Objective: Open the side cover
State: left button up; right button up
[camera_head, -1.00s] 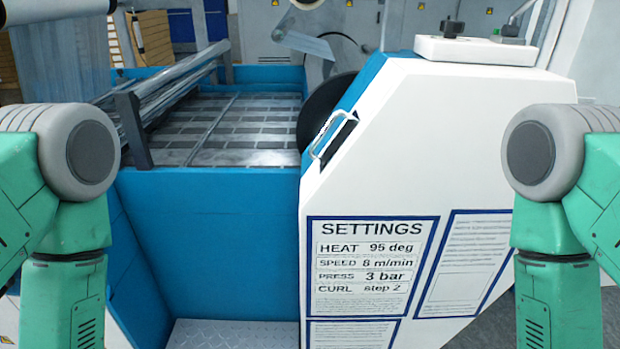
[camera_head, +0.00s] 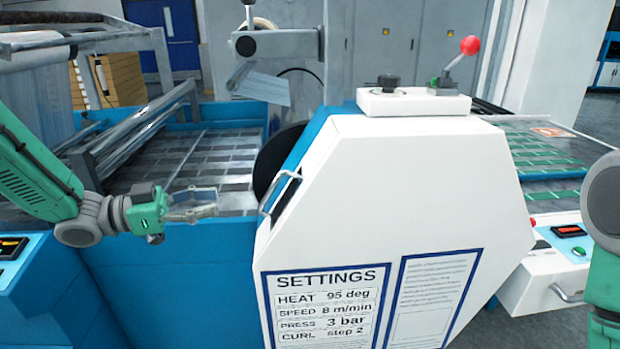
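The white side cover (camera_head: 390,190) stands in the middle, with a printed settings sheet on its front. A metal bar handle (camera_head: 280,194) sits on its sloped left edge. The cover looks closed against the blue machine body. My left gripper (camera_head: 216,202) comes in from the left above the blue wall, its fingers apart and pointing right at the handle. It is empty, with a gap between its fingertips and the handle. My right arm shows at the right edge; its gripper is out of view.
The blue machine wall (camera_head: 170,275) runs below my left gripper. A roller (camera_head: 145,130) lies behind it. A white control box (camera_head: 413,103) with a red-knobbed lever (camera_head: 463,58) sits on top of the cover. Another machine with a screen (camera_head: 568,230) stands at right.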

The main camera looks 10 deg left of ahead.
aim_at(274, 186)
pick_arm(q)
jog(key=shift+m+g, duration=0.4)
jog(key=x, duration=0.4)
jog(key=r+x, duration=0.1)
jog(key=x, duration=0.3)
jog(key=p+x, duration=0.1)
jog(key=x, duration=0.4)
jog(key=shift+s+r, duration=0.1)
jog(key=shift+r, duration=0.1)
jog(key=shift+a+f+h, duration=0.15)
jog(key=shift+a+h, duration=0.15)
jog(key=shift+a, duration=0.7)
jog(key=shift+c, duration=1.3)
grip_shut()
jog(key=shift+d+r, duration=0.25)
jog(key=shift+d, duration=0.55)
jog(key=shift+w, duration=0.25)
pick_arm(e)
jog(key=shift+a+r, duration=0.45)
jog(key=shift+r, duration=0.3)
